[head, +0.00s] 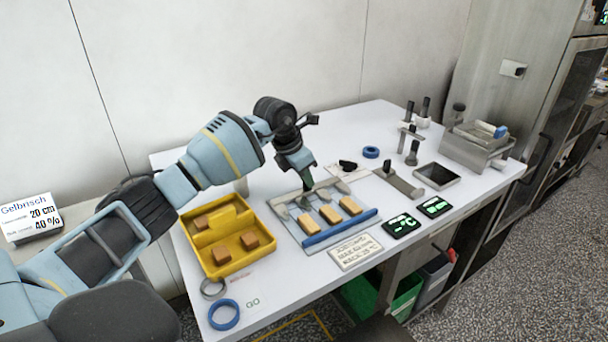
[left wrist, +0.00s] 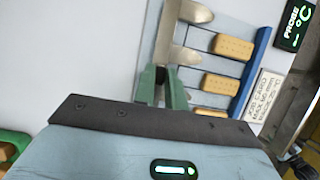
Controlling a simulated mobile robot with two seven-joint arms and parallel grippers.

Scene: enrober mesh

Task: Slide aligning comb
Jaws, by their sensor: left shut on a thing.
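The aligning comb is a grey metal strip with wide teeth (left wrist: 183,55), lying along the back of the mesh tray (head: 292,229). Its teeth point toward the tan bars. My left gripper (head: 304,188) reaches down over the comb, and its green fingers (left wrist: 164,88) are shut on it near the middle. Three tan bars (head: 330,214) lie in a row on the mesh, in front of the comb; two show clearly in the left wrist view (left wrist: 234,48). A blue bar (head: 342,229) runs along the tray's front edge. My right gripper is not in view.
A yellow tray (head: 216,264) with brown blocks stands left of the mesh. A white card (head: 356,251) and two dark displays (head: 401,224) lie in front and to the right.

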